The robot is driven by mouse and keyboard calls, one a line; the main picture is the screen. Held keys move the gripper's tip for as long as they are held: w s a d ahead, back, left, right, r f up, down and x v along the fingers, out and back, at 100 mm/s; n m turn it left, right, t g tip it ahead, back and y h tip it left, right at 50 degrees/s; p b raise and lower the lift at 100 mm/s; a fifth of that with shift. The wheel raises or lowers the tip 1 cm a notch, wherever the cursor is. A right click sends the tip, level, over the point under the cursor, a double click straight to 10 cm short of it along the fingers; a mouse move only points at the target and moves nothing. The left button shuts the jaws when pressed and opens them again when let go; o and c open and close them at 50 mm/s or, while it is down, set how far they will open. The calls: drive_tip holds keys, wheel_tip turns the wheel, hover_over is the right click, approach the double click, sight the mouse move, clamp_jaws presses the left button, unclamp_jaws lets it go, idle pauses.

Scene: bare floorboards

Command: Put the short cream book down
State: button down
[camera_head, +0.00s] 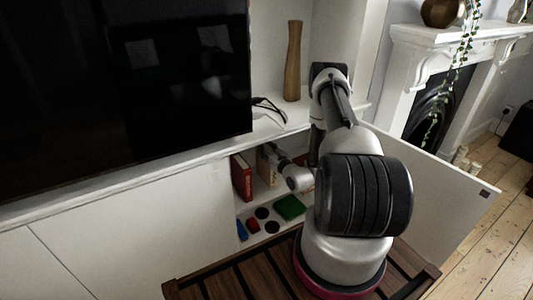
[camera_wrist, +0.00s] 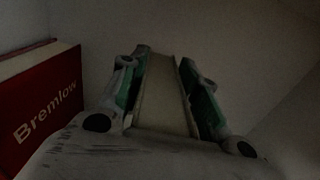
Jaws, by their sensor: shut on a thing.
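The short cream book (camera_wrist: 162,95) stands upright between the two fingers of my gripper (camera_wrist: 165,88) in the wrist view, its pale narrow side towards the camera. My gripper is shut on it. In the head view my gripper (camera_head: 272,153) reaches into the open cupboard under the television, just right of a red book. A pale strip beside it there may be the cream book, but it is small and partly hidden. I cannot tell whether the book's lower edge touches the shelf.
The red book marked "Bremlow" (camera_wrist: 42,100) stands left of my gripper, and also shows in the head view (camera_head: 242,178). Below, the lower compartment holds a green item (camera_head: 290,207) and several small coloured pieces. An open white door (camera_head: 435,185) stands at the right.

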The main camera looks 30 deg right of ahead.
drive_tip(key=shift+f, duration=0.9)
drive_tip(key=c, duration=1.1)
unclamp_jaws()
drive_tip(key=shift+f, duration=0.15)
drive_tip(key=shift+o, duration=0.2)
drive_tip(key=s, duration=1.2)
drive_tip(key=shift+d, duration=0.2)
